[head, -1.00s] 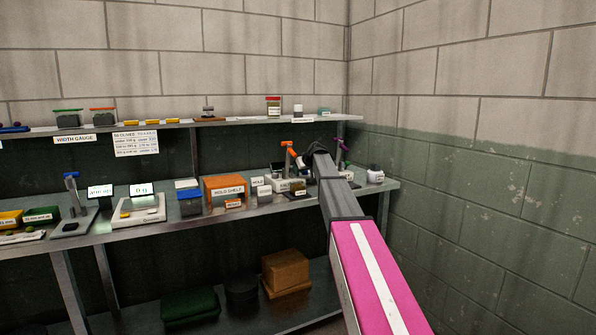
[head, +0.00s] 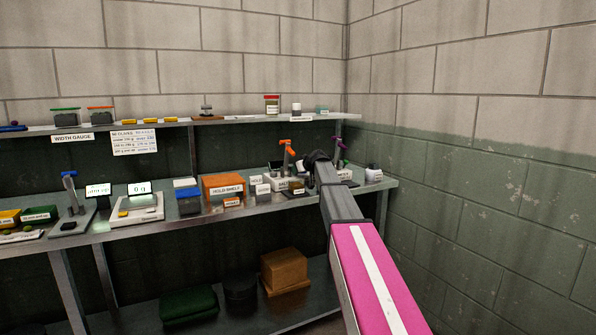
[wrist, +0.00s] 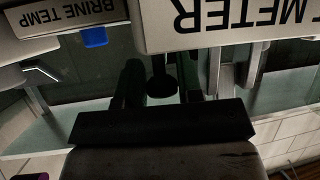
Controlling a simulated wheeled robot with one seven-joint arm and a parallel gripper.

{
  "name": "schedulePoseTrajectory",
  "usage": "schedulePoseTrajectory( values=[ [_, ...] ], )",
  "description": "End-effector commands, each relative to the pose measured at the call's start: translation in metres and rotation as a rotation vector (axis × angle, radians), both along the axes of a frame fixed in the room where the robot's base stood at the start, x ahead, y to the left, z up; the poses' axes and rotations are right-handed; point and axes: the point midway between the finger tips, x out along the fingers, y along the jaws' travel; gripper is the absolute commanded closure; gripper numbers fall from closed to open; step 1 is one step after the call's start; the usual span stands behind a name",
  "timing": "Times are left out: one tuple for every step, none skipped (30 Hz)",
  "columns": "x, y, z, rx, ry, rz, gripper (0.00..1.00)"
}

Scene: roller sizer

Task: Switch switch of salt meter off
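The salt meter (head: 284,184) is a white box on the bench, partly hidden behind my arm in the head view. In the wrist view its white label face (wrist: 220,25) appears upside down, with the word METER readable. My gripper (head: 316,157) is at the meter, just to the right of the orange-topped stand. In the wrist view my gripper (wrist: 162,75) has its dark fingers apart, reaching under the edge of the label face. A dark round-ended piece (wrist: 162,90) shows between them. I cannot tell whether it is the switch or whether anything touches it.
A brine temp box (wrist: 70,15) with a blue tab sits beside the meter. An orange-topped stand (head: 287,150) and a purple-topped stand (head: 339,148) rise close to my gripper. The orange hold shelf (head: 224,188) is to the left. A wall shelf (head: 230,121) runs above.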

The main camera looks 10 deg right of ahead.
Motion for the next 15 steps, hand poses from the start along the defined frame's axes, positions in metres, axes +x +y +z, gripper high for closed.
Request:
schedulePoseTrajectory(
  values=[
    [-0.0004, 0.0001, -0.0003, 0.000, 0.001, 0.000, 0.50],
    [-0.0003, 0.0000, -0.0003, 0.000, 0.001, 0.000, 0.50],
    [-0.0002, 0.0001, -0.0003, 0.000, 0.001, 0.000, 0.50],
    [-0.0003, 0.0001, -0.0002, 0.000, 0.000, 0.000, 0.50],
    [-0.0001, 0.0000, -0.0002, 0.000, 0.000, 0.000, 0.50],
    [-0.0001, 0.0000, -0.0002, 0.000, 0.000, 0.000, 0.50],
    [-0.0001, 0.0001, -0.0001, 0.000, 0.000, 0.000, 0.50],
    [-0.0001, 0.0001, -0.0001, 0.000, 0.000, 0.000, 0.50],
    [-0.0002, -0.0001, 0.0001, 0.000, 0.000, 0.000, 0.50],
    [-0.0004, -0.0002, 0.0001, 0.000, 0.000, 0.000, 0.50],
    [-0.0009, -0.0005, 0.0004, 0.000, 0.000, 0.000, 0.50],
    [-0.0020, -0.0009, 0.0009, 0.000, 0.000, -0.001, 0.50],
    [-0.0032, -0.0016, 0.0015, 0.000, 0.000, -0.001, 0.50],
    [-0.0047, -0.0023, 0.0023, 0.000, 0.000, -0.001, 0.50],
    [-0.0073, -0.0037, 0.0035, 0.000, 0.000, -0.001, 0.50]
  ],
)
